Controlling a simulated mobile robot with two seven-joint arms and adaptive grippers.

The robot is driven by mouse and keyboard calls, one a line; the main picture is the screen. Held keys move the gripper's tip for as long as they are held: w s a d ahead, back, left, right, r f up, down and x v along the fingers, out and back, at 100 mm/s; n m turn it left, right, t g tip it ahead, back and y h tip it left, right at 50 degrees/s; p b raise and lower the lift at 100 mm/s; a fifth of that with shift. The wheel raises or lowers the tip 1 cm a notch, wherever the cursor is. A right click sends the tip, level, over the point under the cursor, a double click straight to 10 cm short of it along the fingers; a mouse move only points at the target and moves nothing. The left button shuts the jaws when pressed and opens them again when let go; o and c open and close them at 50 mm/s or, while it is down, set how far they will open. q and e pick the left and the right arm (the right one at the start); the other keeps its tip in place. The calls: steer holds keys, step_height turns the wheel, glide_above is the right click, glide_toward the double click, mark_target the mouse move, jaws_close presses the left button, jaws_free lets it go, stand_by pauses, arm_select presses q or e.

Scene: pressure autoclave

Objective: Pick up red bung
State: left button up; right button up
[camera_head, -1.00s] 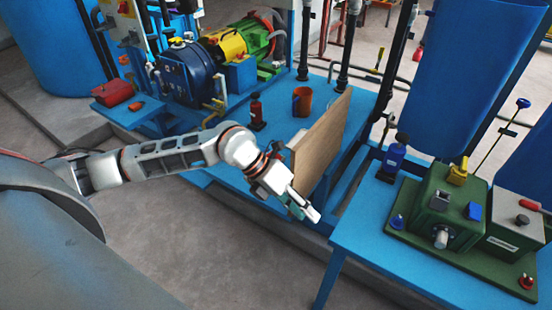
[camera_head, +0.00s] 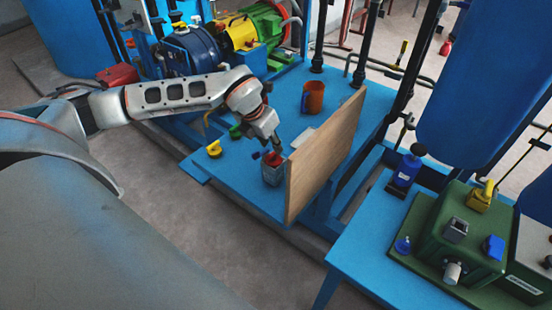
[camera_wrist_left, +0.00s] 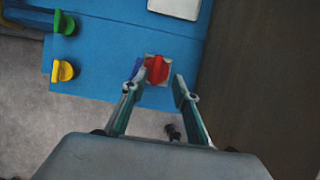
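The red bung (camera_wrist_left: 157,69) shows in the wrist view on top of a small pale grey block, between and just beyond my left fingertips. My left gripper (camera_wrist_left: 157,90) is open, with one finger on each side and no visible contact with the bung. In the head view my left gripper (camera_head: 276,148) points down over the grey block (camera_head: 273,176). The red bung (camera_head: 273,159) shows there in part at the block's top, with the gripper close to it. My right gripper is in neither view.
An upright wooden board (camera_head: 325,160) stands close on the right of the block. A blue bung (camera_wrist_left: 138,67) is just left of the red one. Yellow (camera_head: 214,149) and green (camera_head: 235,131) bungs lie farther left. An orange cup (camera_head: 312,97) stands behind on the blue table (camera_head: 222,172).

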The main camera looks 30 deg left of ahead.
mark_target(273, 153)
arm_select(q)
steer(key=shift+f, duration=0.35)
steer(key=shift+w+f, duration=0.1)
steer(key=shift+f, duration=0.25)
steer(key=x, duration=0.3)
steer(key=shift+a+f+b, duration=0.25)
steer(key=shift+f+b, duration=0.1)
steer(key=shift+b, duration=0.05)
steer(key=shift+w+f, duration=0.1)
steer(key=shift+f, duration=0.15)
jaws_close()
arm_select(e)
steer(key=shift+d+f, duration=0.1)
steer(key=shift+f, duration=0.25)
